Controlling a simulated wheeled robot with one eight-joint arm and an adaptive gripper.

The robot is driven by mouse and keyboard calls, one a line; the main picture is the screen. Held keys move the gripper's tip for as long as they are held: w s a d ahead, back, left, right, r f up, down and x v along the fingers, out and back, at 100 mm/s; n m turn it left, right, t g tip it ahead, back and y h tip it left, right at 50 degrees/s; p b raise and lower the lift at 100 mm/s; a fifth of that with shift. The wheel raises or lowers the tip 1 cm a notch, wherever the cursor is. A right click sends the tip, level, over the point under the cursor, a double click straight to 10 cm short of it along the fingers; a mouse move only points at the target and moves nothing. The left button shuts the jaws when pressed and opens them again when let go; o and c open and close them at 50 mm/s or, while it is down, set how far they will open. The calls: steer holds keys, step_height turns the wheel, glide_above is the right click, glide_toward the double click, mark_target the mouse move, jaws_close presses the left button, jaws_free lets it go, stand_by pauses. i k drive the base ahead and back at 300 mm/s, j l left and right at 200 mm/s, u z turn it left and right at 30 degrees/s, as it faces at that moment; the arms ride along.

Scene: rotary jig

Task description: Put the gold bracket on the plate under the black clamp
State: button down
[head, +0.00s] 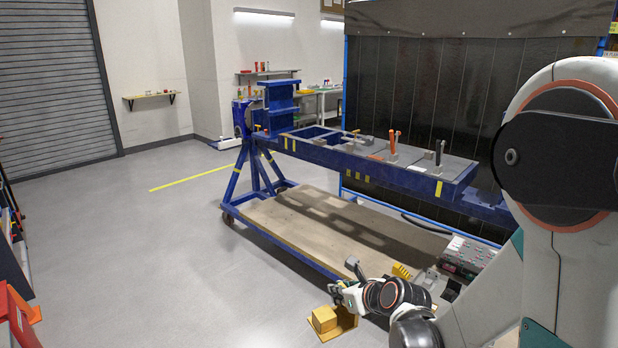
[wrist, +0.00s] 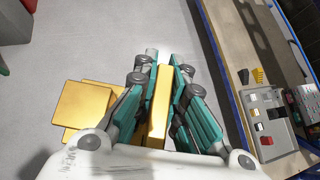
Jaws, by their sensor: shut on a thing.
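In the wrist view, my gripper (wrist: 164,62) is shut on an upright gold wall of the bracket (wrist: 158,105), with a teal-padded finger on each side. The bracket's block and flat flange show to the left of the fingers. On the blue jig beam, grey plates (head: 455,166) carry upright clamps. One clamp (head: 439,152) near the right end looks dark-handled; another (head: 393,142) has orange-red handles.
The blue jig frame (head: 330,152) stands over a cart with a wooden deck (head: 320,225). A control box (head: 468,254) and a yellow part (head: 401,271) sit near the deck's right end. A dark curtain (head: 420,100) hangs behind.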

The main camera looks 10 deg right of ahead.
mark_target(445, 167)
steer(key=i+z, duration=0.2)
steer(key=i, duration=0.3)
steer(key=i+j+z, duration=0.2)
steer(key=i, duration=0.35)
steer(key=i+j+z, duration=0.15)
steer(key=i, duration=0.35)
steer(key=i+j+z, duration=0.2)
steer(key=i, duration=0.3)
